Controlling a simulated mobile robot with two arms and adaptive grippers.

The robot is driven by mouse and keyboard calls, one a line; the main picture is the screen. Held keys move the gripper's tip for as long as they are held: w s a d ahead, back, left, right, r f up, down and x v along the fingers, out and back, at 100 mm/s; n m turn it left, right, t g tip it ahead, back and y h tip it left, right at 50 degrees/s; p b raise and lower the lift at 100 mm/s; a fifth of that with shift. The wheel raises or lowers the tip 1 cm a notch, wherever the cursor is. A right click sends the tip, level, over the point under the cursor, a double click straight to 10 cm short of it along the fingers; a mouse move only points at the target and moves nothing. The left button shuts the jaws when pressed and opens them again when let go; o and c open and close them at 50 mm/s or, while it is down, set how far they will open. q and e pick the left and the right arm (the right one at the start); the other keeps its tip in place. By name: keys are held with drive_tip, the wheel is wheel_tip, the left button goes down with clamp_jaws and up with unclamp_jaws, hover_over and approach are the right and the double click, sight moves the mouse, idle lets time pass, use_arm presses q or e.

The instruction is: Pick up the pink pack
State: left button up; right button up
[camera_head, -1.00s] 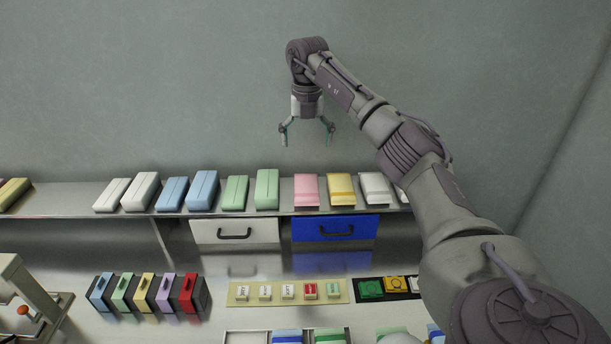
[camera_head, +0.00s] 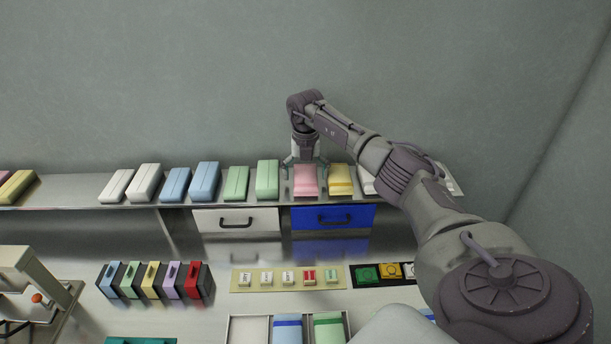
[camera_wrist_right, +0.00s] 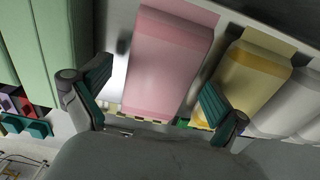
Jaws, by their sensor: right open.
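The pink pack (camera_head: 306,184) stands on the metal shelf, between a green pack and a yellow pack. My right gripper (camera_head: 305,168) is directly over it, with its two fingers open and apart on either side of the pack's upper part. In the right wrist view the pink pack (camera_wrist_right: 165,65) lies between the spread fingertips (camera_wrist_right: 155,90), with a gap visible on the left side. The right finger is close to the yellow pack. I cannot tell whether either finger touches the pink pack. My left gripper is not in view.
The green pack (camera_head: 268,180) and yellow pack (camera_head: 341,179) stand close on either side. More packs line the shelf (camera_head: 80,188). Below are a white drawer (camera_head: 212,221), a blue drawer (camera_head: 360,217), and a counter with coloured blocks and buttons.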

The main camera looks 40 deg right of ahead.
sight(305, 174)
drive_tip(key=shift+f, duration=0.15)
drive_tip(key=shift+c, duration=0.2)
drive_tip(key=c, duration=1.2)
drive_tip(key=shift+r+b, duration=0.4)
drive_tip(key=shift+r, duration=0.25)
wheel_tip(305, 174, up, 3)
drive_tip(key=shift+w+f+b, duration=0.1)
drive_tip(key=shift+f+b, duration=0.05)
drive_tip(key=shift+b, duration=0.45)
drive_tip(key=s+d+r+b, duration=0.3)
drive_tip(key=s+r, duration=0.4)
drive_tip(key=s, duration=0.4)
drive_tip(key=shift+s, duration=0.25)
